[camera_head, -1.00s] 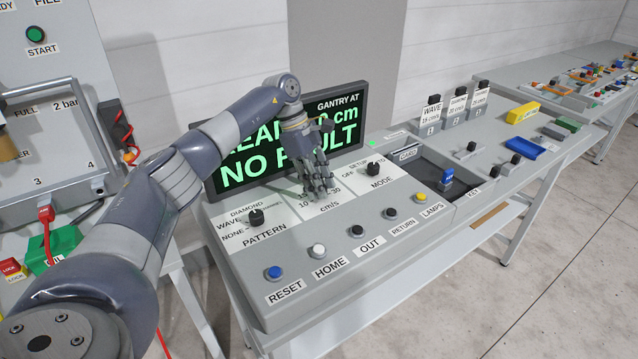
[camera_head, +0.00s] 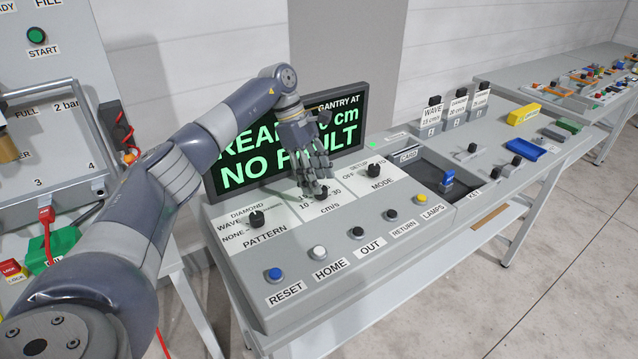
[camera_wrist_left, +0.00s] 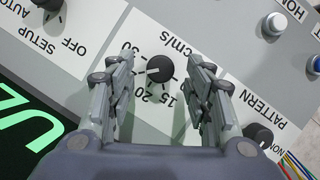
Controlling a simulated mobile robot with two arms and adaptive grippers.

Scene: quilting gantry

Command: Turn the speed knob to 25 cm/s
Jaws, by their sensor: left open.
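The speed knob (camera_wrist_left: 160,68) is a round black knob on a white cm/s scale. In the wrist view it sits between the two fingers of my left gripper (camera_wrist_left: 158,78), with a gap on each side. My right gripper is not in view.
The pattern knob (camera_head: 257,219) is left of the scale and the mode knob (camera_head: 374,169) right of it. A row of buttons, including the blue reset button (camera_head: 274,273), lies in front. The display (camera_head: 235,172) reading NO FAULT stands behind my gripper.

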